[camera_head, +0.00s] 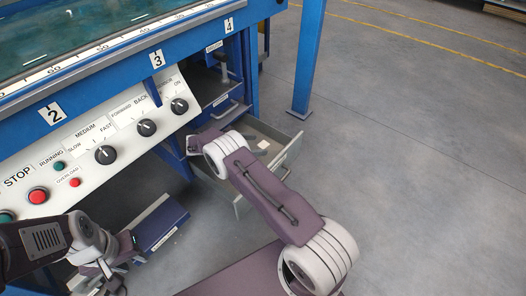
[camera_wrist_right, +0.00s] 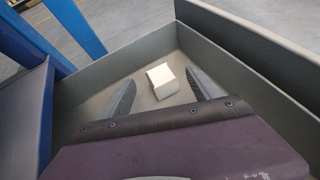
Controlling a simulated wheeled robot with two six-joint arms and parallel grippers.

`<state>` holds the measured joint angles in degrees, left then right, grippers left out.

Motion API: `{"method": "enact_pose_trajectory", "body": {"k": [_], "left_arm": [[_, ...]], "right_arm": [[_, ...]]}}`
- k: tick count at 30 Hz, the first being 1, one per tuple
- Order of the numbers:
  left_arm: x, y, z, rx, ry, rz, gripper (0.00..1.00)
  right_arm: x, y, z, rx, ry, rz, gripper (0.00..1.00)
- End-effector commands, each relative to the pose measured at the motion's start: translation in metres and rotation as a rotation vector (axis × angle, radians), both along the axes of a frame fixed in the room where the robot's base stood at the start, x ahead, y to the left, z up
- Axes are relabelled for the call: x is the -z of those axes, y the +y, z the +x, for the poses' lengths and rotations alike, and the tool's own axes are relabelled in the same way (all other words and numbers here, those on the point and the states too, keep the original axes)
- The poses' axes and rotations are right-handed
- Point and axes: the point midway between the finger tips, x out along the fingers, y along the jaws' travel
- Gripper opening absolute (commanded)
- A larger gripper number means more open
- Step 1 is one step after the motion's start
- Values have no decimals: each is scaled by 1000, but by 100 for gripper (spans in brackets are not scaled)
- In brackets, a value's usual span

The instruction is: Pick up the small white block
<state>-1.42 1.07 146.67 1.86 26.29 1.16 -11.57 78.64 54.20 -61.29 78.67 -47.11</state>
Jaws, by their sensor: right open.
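The small white block (camera_wrist_right: 162,81) lies on the floor of an open grey drawer (camera_wrist_right: 110,82), near its far corner in the right wrist view. In the head view the block (camera_head: 263,145) shows as a small pale patch in the drawer (camera_head: 291,152). My right gripper (camera_wrist_right: 163,94) is open, with one finger on each side of the block and a gap to both. The fingers do not touch it. In the head view my right wrist hides the right fingers. My left gripper (camera_head: 112,284) is at the lower left, and its fingers are too small and dark to read.
The drawer walls (camera_wrist_right: 240,71) rise around the block. A blue machine with a control panel (camera_head: 110,140) stands to the left, with a blue leg (camera_head: 308,60) behind the drawer. A blue box-like part (camera_head: 160,222) sits low beside my left gripper. Open floor lies to the right.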

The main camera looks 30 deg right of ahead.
Motion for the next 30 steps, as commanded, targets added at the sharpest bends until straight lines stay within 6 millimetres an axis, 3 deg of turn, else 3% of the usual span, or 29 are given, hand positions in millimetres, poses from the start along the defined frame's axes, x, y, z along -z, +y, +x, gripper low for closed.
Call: {"method": "enact_pose_trajectory", "body": {"k": [1,3,11,12,18,20,30], "left_arm": [[15,0,0,0,1,0,36],[18,0,0,0,1,0,36],[17,0,0,0,0,0,36],[17,0,0,0,0,0,36],[17,0,0,0,0,0,36],[17,0,0,0,0,0,36],[11,0,0,0,0,0,36]], "right_arm": [[11,-9,-1,3,1,0,72],[14,-17,0,1,0,1,72],[12,-23,0,0,0,0,72],[12,-23,0,0,0,0,69],[12,-22,0,0,0,0,14],[13,-22,0,0,0,1,0],[5,-22,0,0,-1,1,0]]}}
